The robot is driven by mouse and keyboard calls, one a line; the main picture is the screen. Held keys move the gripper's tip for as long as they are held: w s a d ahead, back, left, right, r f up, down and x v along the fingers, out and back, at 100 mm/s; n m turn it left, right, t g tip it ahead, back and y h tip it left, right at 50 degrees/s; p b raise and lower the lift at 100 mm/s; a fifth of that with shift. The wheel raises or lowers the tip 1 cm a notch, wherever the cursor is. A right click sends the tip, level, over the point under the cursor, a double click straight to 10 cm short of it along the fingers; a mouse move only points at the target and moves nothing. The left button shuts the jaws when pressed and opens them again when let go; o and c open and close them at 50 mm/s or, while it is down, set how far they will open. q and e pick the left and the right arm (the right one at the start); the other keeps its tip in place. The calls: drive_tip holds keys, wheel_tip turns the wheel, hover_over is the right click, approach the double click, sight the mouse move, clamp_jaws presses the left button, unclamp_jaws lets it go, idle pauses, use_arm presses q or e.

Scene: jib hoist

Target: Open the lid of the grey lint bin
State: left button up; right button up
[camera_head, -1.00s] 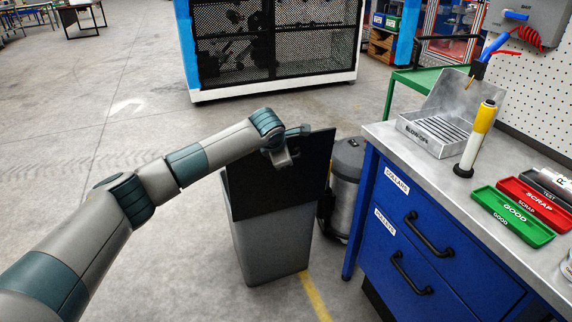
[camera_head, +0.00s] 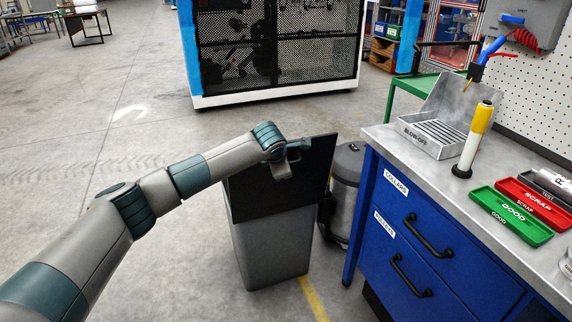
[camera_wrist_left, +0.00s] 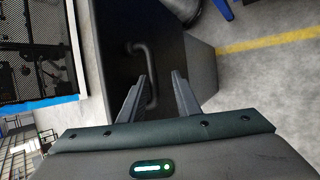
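The grey lint bin (camera_head: 270,255) stands on the floor left of the blue workbench. Its dark lid (camera_head: 240,200) covers the top in the head view and looks down, though its exact angle is hard to judge. In the left wrist view the lid (camera_wrist_left: 112,62) carries a dark bar handle (camera_wrist_left: 152,62). My left gripper (camera_wrist_left: 160,76) is open, with its fingertips over the lid and the handle between them, closer to one finger. Contact with the handle cannot be told. In the head view my left gripper (camera_head: 291,163) is partly hidden by its wrist. My right gripper is out of view.
A dark grey round canister (camera_head: 347,163) stands close to the bin's right side. The blue workbench (camera_head: 440,250) is right of it, with drawers, trays and a blow-off box. A mesh-fronted cabinet (camera_head: 275,95) stands behind. The floor to the left is clear.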

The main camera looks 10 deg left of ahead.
use_arm(q)
drive_tip(key=v, duration=1.8)
drive_tip(key=shift+b, duration=0.35)
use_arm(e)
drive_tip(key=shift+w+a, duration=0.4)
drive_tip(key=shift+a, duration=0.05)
use_arm(q)
drive_tip(key=shift+w+d, duration=0.15)
